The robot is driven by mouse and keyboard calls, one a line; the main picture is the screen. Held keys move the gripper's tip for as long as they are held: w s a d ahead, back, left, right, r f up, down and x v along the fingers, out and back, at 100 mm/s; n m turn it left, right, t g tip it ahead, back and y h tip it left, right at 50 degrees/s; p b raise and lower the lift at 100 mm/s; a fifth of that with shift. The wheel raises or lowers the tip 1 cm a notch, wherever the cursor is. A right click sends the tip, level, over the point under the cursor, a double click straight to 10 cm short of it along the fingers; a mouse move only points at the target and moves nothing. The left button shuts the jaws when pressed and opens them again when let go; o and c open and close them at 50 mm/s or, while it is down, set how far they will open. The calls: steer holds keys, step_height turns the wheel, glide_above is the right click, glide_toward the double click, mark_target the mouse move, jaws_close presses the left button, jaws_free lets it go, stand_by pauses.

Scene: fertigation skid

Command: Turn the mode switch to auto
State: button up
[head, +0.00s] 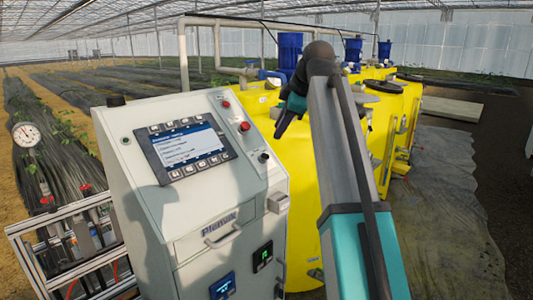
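The grey control cabinet (158,218) stands left of centre with its sloped panel facing me. A small black knob (263,157), which looks like the mode switch, is at the panel's right side. Its setting and labels are too small to read. My gripper (279,133) is in the air at the upper right of the panel, apart from the knob in the picture. Its dark fingers point down and left, seen from the side, so their gap does not show. I see nothing held in it.
A red mushroom button (244,127) and a small red light (226,104) sit above the knob, right of the screen (188,147). Yellow tanks (290,165) stand behind my arm. A pipe rack (75,245) with a gauge (27,135) is at left. Bare floor lies right.

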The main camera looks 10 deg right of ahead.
steer(key=shift+w+f, duration=0.1)
steer(key=p, duration=0.4)
glide_toward(265, 157)
steer(key=shift+x, duration=3.85)
steer(key=shift+w, duration=0.15)
